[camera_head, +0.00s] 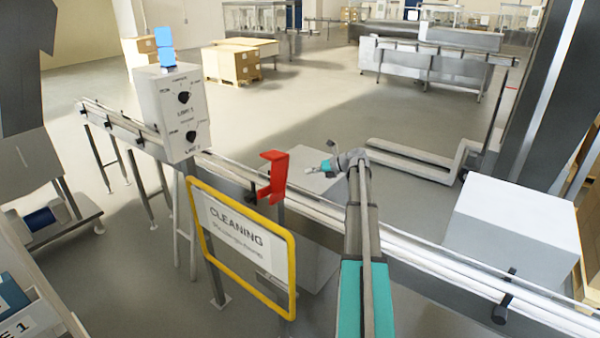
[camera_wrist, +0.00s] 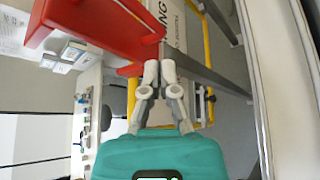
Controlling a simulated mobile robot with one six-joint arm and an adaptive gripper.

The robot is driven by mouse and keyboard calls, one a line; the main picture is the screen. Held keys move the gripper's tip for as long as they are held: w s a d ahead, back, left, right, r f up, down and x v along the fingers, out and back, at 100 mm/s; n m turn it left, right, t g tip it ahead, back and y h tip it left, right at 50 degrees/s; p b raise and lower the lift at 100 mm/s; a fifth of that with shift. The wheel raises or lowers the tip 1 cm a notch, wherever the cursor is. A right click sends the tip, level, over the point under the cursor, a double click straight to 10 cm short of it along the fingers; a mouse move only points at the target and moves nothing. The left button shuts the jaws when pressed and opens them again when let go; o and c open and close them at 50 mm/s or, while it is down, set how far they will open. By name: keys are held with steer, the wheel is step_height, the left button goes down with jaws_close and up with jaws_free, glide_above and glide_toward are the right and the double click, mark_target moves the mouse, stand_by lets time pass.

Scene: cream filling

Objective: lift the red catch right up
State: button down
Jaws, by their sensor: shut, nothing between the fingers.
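The red catch (camera_head: 279,176) is a bracket with an upper and a lower lip, standing on a grey post beside the conveyor rail, just behind the cleaning sign. In the wrist view the red catch (camera_wrist: 105,32) fills the upper left. My gripper (camera_head: 312,181) is to the right of the catch, pointing left towards it, with a small gap in the head view. In the wrist view my gripper (camera_wrist: 160,68) is shut and empty, its tips overlapping the catch's lower edge in the picture. Whether they touch it cannot be told.
The yellow-framed cleaning sign (camera_head: 238,236) stands in front of the rail. A grey control box (camera_head: 172,112) with a blue lamp is at the left. The conveyor (camera_head: 420,257) runs across below my arm. A white box (camera_head: 515,225) is at the right.

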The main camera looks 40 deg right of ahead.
steer(key=shift+s+d, duration=0.65)
steer(key=s+a+f+n+g+h+b, duration=0.1)
steer(key=s+a+f+n+g, duration=0.15)
steer(key=a+n, duration=0.55)
steer(key=s+a+f+n+g, duration=0.2)
steer(key=a+f+n, duration=0.2)
steer(key=a, duration=0.9)
steer(key=s+a+f+n+g+h+b, duration=0.1)
steer(key=s+a+f+n+g, duration=0.15)
steer(key=a+n, duration=0.55)
steer(key=s+a+f+n+g+h, duration=0.1)
steer(key=s+a+f+n+h, duration=0.1)
steer(key=s+a+n, duration=0.6)
steer(key=s+a+f+n+g+h+b, duration=0.1)
steer(key=s+a+f+n+g+h, duration=0.1)
steer(key=s+a+n, duration=0.6)
steer(key=a+f+n+h, duration=0.1)
steer(key=a+h, duration=0.1)
steer(key=shift+s+a+f, duration=0.15)
steer(key=shift+a+f, duration=0.05)
steer(key=shift+a, duration=0.2)
